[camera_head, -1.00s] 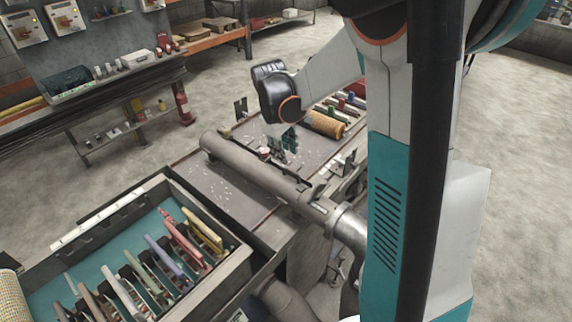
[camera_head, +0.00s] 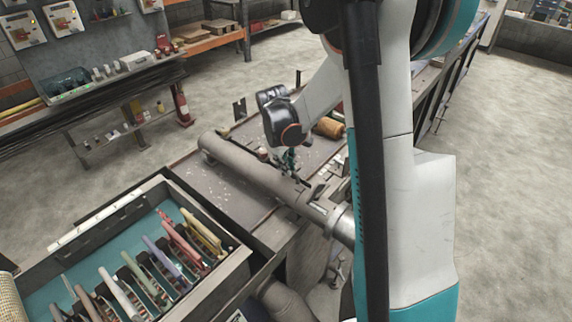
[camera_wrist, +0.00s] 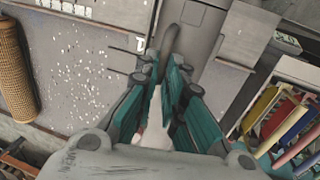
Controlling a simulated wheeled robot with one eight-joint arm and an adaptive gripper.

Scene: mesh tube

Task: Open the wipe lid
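My gripper (camera_head: 289,163) hangs low over the grey workbench, just behind a long grey tube, in the head view. In the wrist view my gripper (camera_wrist: 166,82) shows its two teal fingers with a narrow gap between them. A small white and pinkish thing (camera_wrist: 156,132) shows in that gap, mostly hidden by the fingers. I cannot tell whether it is the wipe container or whether the fingers touch it. A small reddish-white item (camera_head: 263,154) stands beside my gripper in the head view. No wipe lid can be made out clearly.
The grey tube (camera_head: 243,166) runs across the bench (camera_head: 212,190). A yellow-brown mesh roll (camera_wrist: 14,72) lies on the bench's far side. A crate (camera_head: 236,262) with several coloured-handled tools stands at front left. Bare floor lies to the right.

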